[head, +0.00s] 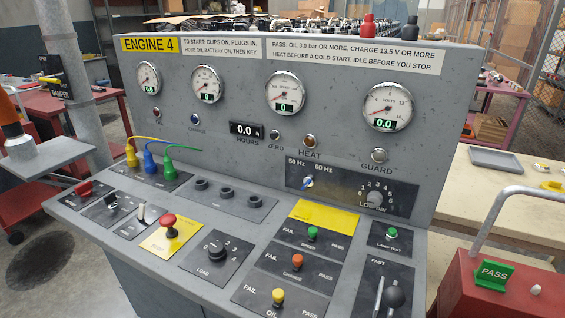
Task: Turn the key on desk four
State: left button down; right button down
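Desk four (60,203) is a grey console with a yellow "ENGINE 4" label (150,44) on its upright panel. I cannot tell for certain which control is the key. A small blue and white turning piece (307,183) sits between hertz labels on a dark plate of the upright panel. At the left of the sloping top are a red control (84,188), a black switch (112,200) and a pale upright lever (142,215), all too small to make out clearly. Neither of my grippers is in view.
A red mushroom button (169,222), a black load knob (216,247) and pass/fail knobs (312,233) stand up from the top. Yellow, blue and green plugs (150,162) with cables sit at left. A red box (492,293) with a grey handle is at lower right.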

aim_at(108, 200)
jog(key=k+l+u, duration=0.1)
jog(key=u, duration=1.15)
